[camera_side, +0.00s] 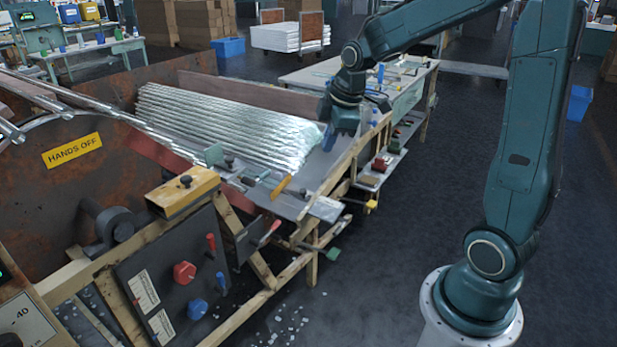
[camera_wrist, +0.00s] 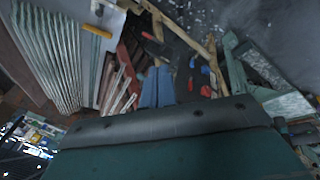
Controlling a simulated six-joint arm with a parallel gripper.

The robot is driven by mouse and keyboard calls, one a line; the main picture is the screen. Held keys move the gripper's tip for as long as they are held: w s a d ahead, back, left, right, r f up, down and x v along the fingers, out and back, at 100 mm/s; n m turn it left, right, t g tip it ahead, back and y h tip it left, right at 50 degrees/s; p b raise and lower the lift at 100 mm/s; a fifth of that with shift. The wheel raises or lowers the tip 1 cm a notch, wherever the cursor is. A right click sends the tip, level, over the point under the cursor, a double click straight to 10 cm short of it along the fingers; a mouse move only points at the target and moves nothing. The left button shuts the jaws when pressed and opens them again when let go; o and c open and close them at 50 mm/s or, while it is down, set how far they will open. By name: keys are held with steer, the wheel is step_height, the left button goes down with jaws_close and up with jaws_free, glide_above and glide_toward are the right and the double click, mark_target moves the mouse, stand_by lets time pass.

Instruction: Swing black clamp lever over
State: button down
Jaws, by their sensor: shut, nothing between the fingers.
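My gripper (camera_side: 328,141) has blue fingers and points down beside the right end of a bundle of glass tubes (camera_side: 230,125). The fingers are shut and hold nothing. In the wrist view the blue fingertips of my gripper (camera_wrist: 157,88) lie together near the tubes. I cannot tell for sure which part is the black clamp lever. A small black knob (camera_side: 229,161) stands on the bench in front of the tubes, left of my gripper and apart from it. Another black knob (camera_side: 186,180) tops a yellow block nearer the camera.
A control panel with a red knob (camera_side: 184,272) and blue knob (camera_side: 197,308) is at lower left. A wooden frame (camera_side: 347,165) runs below my gripper.

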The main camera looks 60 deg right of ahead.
steer(key=w+d+f+n, duration=0.3)
steer(key=w+d+f, duration=0.1)
steer(key=d+f, duration=0.2)
steer(key=n+g, duration=0.2)
steer(key=n, duration=0.4)
glide_above(338, 229)
steer(key=s, duration=0.3)
step_height(338, 229, down, 21)
steer(key=shift+s+f+y, duration=0.25)
steer(key=shift+f+y, duration=0.15)
steer(key=shift+f, duration=0.25)
steer(key=shift+f, duration=0.1)
steer(key=shift+w+f, duration=0.45)
steer(key=shift+f, duration=1.8)
steer(key=shift+w+f, duration=0.45)
steer(key=shift+f, duration=1.8)
steer(key=shift+w+f, duration=0.45)
steer(key=shift+f, duration=1.8)
